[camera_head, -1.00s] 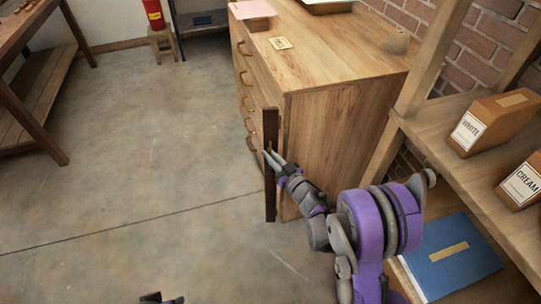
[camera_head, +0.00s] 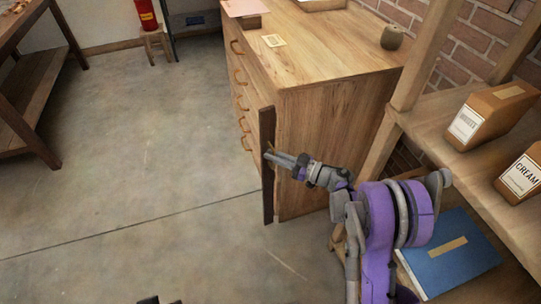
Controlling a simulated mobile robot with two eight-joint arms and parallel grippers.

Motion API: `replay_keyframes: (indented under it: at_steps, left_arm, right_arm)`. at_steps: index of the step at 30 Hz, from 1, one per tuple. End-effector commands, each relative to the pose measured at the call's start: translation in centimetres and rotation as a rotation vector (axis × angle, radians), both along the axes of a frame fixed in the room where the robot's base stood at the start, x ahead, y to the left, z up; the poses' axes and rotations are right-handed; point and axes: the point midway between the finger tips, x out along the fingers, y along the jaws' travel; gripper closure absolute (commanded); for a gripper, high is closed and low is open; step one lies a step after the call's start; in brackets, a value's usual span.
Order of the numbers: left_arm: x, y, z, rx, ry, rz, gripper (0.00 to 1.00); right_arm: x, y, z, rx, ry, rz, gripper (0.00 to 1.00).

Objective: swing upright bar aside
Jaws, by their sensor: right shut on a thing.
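The upright bar (camera_head: 266,200) is a dark brown vertical strip at the near front corner of the wooden drawer cabinet (camera_head: 335,140). My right gripper (camera_head: 271,155) is at the bar's upper half, reaching it from the right. Its fingers are shut on the bar, though the exact contact is small and hard to see. Only a small dark tip of my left gripper (camera_head: 150,300) shows at the bottom edge, and its jaws cannot be made out.
Wooden shelving (camera_head: 425,125) stands close on the right, with boxes labelled CREAM (camera_head: 522,178) and another label (camera_head: 485,118), and a blue folder (camera_head: 450,255) below. A workbench (camera_head: 30,95) is at the far left. The concrete floor left of the cabinet is clear.

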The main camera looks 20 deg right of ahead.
Motion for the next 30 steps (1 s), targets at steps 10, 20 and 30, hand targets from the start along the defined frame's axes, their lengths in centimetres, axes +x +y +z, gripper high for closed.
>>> replay_keyframes:
  at_steps: [10,20,30]
  left_arm:
    - [0.0,0.0,0.0,0.000,0.000,0.000,0.50]
    - [0.0,0.0,0.0,0.000,0.000,0.000,0.50]
    - [-0.1,0.0,0.7,0.000,-0.001,0.000,0.50]
  right_arm:
    - [0.0,-0.2,0.0,-0.001,0.001,0.015,1.00]
    - [0.0,-0.1,0.0,-0.001,0.001,0.015,0.75]
    - [-2.6,-3.0,0.1,-0.002,-0.001,0.011,0.75]
